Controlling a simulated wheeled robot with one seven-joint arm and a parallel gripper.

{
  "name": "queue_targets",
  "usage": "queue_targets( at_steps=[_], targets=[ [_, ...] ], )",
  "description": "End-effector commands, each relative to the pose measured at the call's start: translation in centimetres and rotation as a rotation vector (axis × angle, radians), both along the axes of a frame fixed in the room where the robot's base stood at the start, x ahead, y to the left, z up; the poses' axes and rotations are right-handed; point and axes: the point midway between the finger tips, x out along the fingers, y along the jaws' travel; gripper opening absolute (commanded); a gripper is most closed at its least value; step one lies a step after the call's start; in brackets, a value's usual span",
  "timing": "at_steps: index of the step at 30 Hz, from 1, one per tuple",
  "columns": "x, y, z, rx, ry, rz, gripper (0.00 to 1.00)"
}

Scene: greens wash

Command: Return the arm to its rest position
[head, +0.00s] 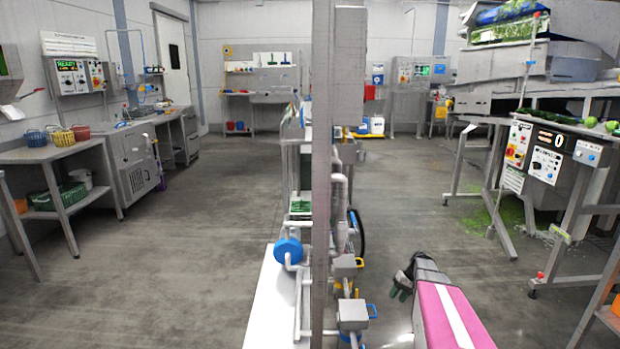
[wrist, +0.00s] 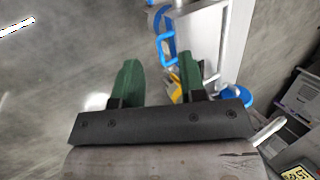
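My gripper (head: 399,287) shows in the head view at the lower middle right, at the end of my pink arm with a white stripe. It hangs over bare floor, just right of the pipework on the central post. In the wrist view my gripper (wrist: 158,68) has its two green fingers apart. Nothing is held between them; grey floor and part of a blue and yellow fitting show through the gap.
A grey post (head: 322,180) with pipes and blue-handled valves (head: 352,314) stands close left of my gripper. A control box (head: 538,150) on a machine frame is at right. A table with baskets (head: 60,152) is at left. Open floor (head: 215,230) lies between.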

Motion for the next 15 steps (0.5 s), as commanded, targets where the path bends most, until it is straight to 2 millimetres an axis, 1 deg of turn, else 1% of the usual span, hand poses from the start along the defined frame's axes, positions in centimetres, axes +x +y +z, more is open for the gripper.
queue_targets(
  at_steps=[1,3,5,6,9,12,15],
  targets=[
    [-2.8,3.0,2.0,-0.048,0.002,0.010,0.38],
    [-4.9,5.7,3.7,-0.117,0.000,0.014,0.38],
    [-6.8,7.9,5.1,-0.174,-0.005,0.016,0.38],
    [-8.1,9.2,6.1,-0.212,-0.011,0.017,0.38],
    [-11.4,12.2,8.4,-0.302,-0.036,0.018,0.38],
    [-14.3,14.5,10.5,-0.378,-0.067,0.016,0.38],
    [-16.5,16.0,12.0,-0.433,-0.098,0.014,0.38]
  ],
)
